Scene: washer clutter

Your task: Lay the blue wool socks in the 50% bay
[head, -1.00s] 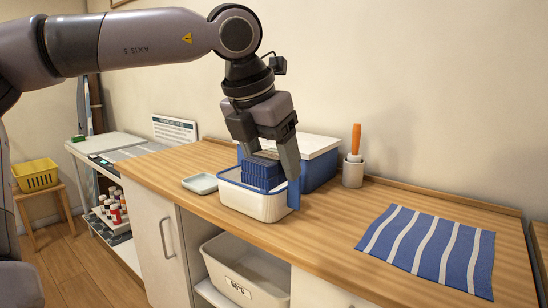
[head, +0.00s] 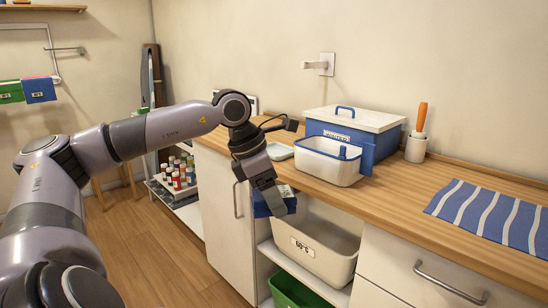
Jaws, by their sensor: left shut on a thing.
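My left gripper (head: 273,198) is shut on the blue wool socks (head: 262,210), in front of the counter's edge and below its top. The gripper's fingers hide part of the socks. They are just left of and above a white pull-out bin (head: 325,255) under the counter, whose label seems to read 60°S, though I cannot read it surely. I cannot tell whether the socks touch the bin's rim. No label clearly reading 50% shows. My right gripper is out of view.
A white basket with a blue strip (head: 322,168) stands on the counter (head: 400,185) before a lidded blue box (head: 375,140). A cup (head: 416,148) holds an orange-handled tool. A striped cloth (head: 490,212) lies right. A green bin (head: 292,292) sits below the white bin.

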